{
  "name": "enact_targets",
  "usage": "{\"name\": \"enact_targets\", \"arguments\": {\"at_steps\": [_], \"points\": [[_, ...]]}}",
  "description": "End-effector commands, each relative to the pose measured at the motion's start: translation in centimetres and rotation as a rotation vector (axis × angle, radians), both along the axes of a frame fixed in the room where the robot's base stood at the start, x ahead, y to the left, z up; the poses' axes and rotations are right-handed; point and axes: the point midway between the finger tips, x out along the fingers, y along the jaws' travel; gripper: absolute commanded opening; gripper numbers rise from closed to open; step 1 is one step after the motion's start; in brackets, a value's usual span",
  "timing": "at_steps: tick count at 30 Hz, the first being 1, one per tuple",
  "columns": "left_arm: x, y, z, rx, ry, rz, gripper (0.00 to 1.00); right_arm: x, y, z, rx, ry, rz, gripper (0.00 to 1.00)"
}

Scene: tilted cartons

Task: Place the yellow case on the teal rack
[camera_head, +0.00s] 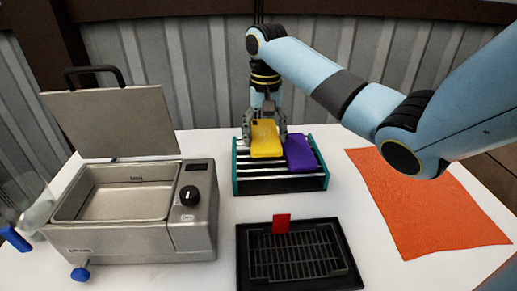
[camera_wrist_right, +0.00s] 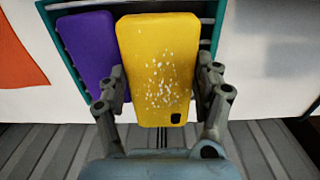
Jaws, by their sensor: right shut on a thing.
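The yellow case (camera_head: 265,139) is held by my right gripper (camera_head: 264,132) over the back half of the teal rack (camera_head: 235,181). In the right wrist view the yellow case (camera_wrist_right: 158,62) shows white speckles and a dark camera corner, with a finger of my right gripper (camera_wrist_right: 160,88) on each side. The case lies over the dark slats of the rack; I cannot tell whether it touches them. A purple case (camera_head: 300,153) lies on the rack just to the right, and it also shows in the right wrist view (camera_wrist_right: 88,48). My left gripper is not in view.
A steel bath (camera_head: 130,215) with a raised lid (camera_head: 108,121) stands at the left. A black tray with a grid (camera_head: 297,278) and a red tab (camera_head: 282,223) lies in front of the rack. An orange cloth (camera_head: 425,205) covers the right side. A glass (camera_head: 25,195) stands at the far left.

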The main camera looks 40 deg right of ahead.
Motion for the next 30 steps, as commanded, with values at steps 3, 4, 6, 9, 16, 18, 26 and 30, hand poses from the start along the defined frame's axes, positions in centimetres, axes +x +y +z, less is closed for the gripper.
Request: {"name": "enact_targets", "arguments": {"at_steps": [3, 4, 6, 9, 16, 18, 26, 30], "points": [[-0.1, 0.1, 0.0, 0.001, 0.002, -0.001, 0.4, 1.2, 0.9, -0.9, 0.002, -0.001, -0.001, 0.4], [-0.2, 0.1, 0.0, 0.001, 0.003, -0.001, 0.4, 1.4, 0.9, -1.0, 0.001, -0.001, -0.001, 0.4], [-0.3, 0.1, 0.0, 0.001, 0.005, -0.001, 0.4, 1.5, 1.1, -1.4, -0.002, 0.001, 0.0, 0.4], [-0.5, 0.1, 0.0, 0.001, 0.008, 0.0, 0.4, 1.4, 1.1, -2.8, 0.0, 0.004, -0.001, 0.4], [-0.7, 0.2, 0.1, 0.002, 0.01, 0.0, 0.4, 1.5, 1.0, -5.2, -0.002, 0.001, 0.0, 0.4], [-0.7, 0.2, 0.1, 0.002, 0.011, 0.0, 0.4, 1.5, 1.0, -5.2, -0.003, 0.0, 0.0, 0.4], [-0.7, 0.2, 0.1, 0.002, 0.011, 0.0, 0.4, 1.4, 1.0, -5.4, -0.001, 0.0, 0.0, 0.69], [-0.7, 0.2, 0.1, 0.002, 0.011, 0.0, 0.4, 1.4, 1.0, -5.4, -0.001, 0.0, 0.0, 0.87]]}}
